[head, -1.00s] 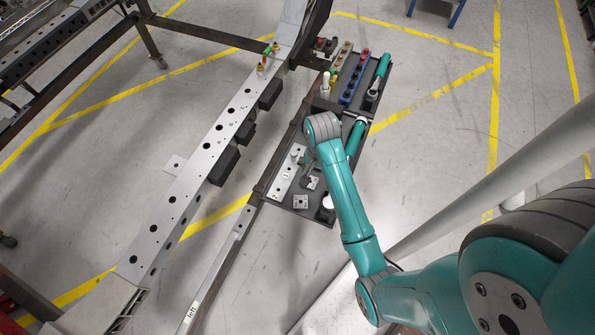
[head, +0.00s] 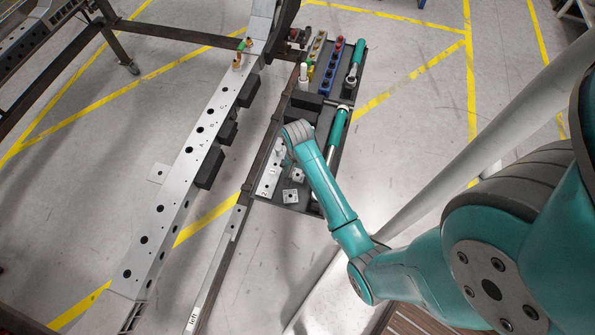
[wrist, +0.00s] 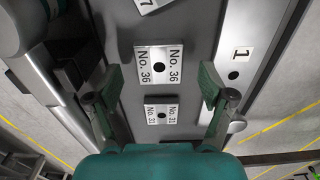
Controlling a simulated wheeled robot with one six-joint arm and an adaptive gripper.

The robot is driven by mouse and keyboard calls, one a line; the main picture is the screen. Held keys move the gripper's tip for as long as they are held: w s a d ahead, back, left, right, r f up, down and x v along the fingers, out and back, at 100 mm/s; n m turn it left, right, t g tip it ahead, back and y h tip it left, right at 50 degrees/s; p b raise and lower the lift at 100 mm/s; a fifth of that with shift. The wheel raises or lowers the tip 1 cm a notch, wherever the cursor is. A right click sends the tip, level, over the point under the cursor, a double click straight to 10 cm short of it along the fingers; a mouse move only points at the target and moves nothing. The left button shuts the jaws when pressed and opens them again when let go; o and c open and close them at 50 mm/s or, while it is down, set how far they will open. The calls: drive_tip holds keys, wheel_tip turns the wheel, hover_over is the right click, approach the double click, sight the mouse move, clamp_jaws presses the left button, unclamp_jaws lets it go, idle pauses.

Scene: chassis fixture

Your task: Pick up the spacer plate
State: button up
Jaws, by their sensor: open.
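Small square metal plates lie on the dark tray (head: 310,206). One plate marked No. 36 (wrist: 158,66) lies between and beyond my open fingers in the wrist view. A smaller-looking plate, seemingly No. 31 (wrist: 161,114), lies nearer. A third plate is cut off at the top edge. Two plates show in the head view, one (head: 290,196) near the tray's front and one (head: 298,174) just behind it. I cannot tell which one is the spacer plate. My gripper (wrist: 160,84) is open and empty above the plates. In the head view my arm mostly hides it.
A long light strip with holes (head: 268,181) lies along the tray's left side. A black block (head: 305,101), a teal-handled tool (head: 337,128), a ratchet (head: 355,65) and a blue socket rail (head: 332,66) lie farther back. The perforated chassis beam (head: 186,170) runs to the left.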

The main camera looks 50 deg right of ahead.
sight(297, 174)
drive_tip(key=shift+f, duration=0.6)
clamp_jaws()
drive_tip(key=shift+r, duration=0.15)
wheel_tip(297, 174, up, 10)
idle(0.3)
